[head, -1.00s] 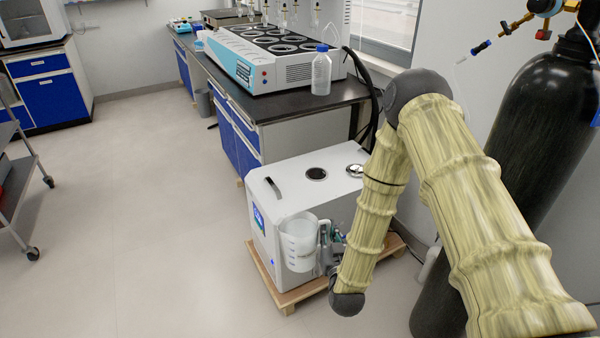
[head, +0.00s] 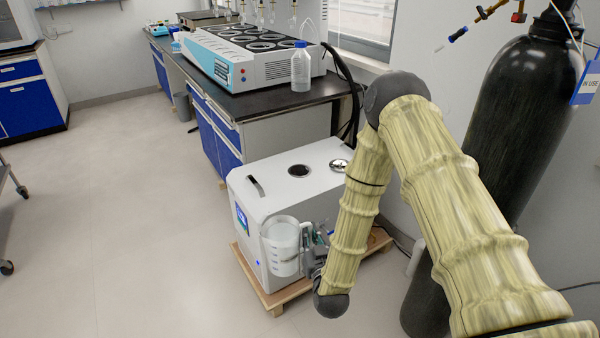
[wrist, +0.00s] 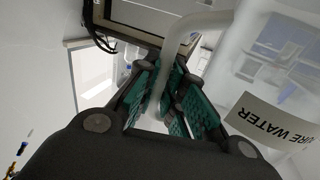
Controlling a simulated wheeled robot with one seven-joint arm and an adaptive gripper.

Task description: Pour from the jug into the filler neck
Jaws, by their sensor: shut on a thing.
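The jug (head: 281,250) is a translucent white pitcher with liquid in it. It looks upright, in front of the white floor unit and below its top. My gripper (head: 311,238) is shut on the jug's handle, at the jug's right side. In the wrist view the green finger pads (wrist: 166,98) close around the handle (wrist: 178,45), and the jug's label (wrist: 272,121) reads "...RE WATER". The filler neck (head: 299,170) looks to be the dark round opening on top of the white unit (head: 285,200), behind and above the jug.
A metal round cap (head: 340,165) is on the unit's top, right of the opening. The unit stands on a wooden pallet (head: 262,290). A bench (head: 300,98) with a clear bottle (head: 300,68) is behind. A black gas cylinder (head: 515,120) stands right. Floor at left is clear.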

